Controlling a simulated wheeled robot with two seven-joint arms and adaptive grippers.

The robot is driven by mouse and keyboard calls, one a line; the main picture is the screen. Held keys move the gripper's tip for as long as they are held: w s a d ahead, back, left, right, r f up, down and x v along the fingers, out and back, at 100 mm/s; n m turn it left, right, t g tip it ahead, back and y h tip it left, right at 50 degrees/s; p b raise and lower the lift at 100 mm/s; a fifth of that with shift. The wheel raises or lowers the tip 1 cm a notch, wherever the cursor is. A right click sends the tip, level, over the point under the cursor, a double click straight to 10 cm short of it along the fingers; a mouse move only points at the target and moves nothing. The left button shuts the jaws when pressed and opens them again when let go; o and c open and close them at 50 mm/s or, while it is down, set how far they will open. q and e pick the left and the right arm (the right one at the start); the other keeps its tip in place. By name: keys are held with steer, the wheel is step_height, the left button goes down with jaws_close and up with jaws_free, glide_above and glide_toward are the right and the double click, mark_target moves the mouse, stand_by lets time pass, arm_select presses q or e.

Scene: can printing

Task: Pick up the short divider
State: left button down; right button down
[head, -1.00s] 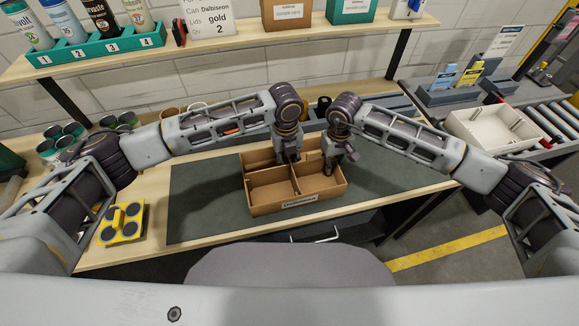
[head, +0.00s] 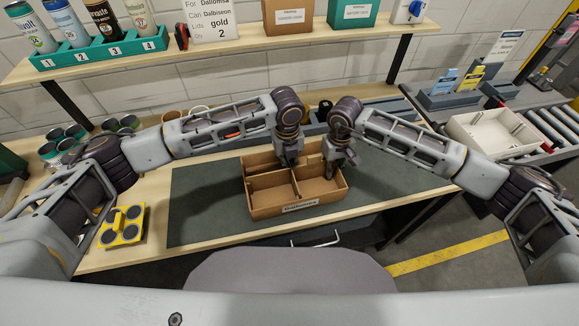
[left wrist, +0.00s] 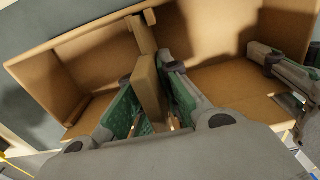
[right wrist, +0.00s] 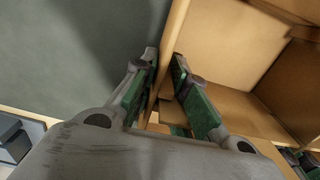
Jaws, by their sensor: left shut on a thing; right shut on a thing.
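An open brown cardboard box (head: 268,209) stands on the dark mat, with cardboard dividers splitting it into compartments. My left gripper (head: 291,164) reaches into it from the back. In the left wrist view its fingers are shut on an upright cardboard panel, which I take to be the short divider (left wrist: 148,82). The panel still stands within the box; whether it is raised is hard to tell. My right gripper (head: 341,170) is at the box's right side. In the right wrist view it is shut on the box's side wall (right wrist: 173,50), one finger outside and one inside.
The mat (head: 200,205) is clear to the left of the box. A yellow holder (head: 122,226) sits at the table's left, with several cans (head: 65,140) behind it. A shelf (head: 225,48) runs across the back. A white tray (head: 490,132) is at the right.

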arm_select(q)
steer(key=shift+r, duration=0.1)
step_height(320, 180, up, 18)
stand_by(0.7)
stand_by(0.3)
arm_select(e)
steer(key=c, duration=1.3)
jaws_free()
steer(key=shift+c, duration=0.2)
steer(key=shift+r, duration=6)
arm_select(q)
steer(key=shift+s, duration=0.15)
arm_select(e)
steer(key=shift+s+f, duration=0.1)
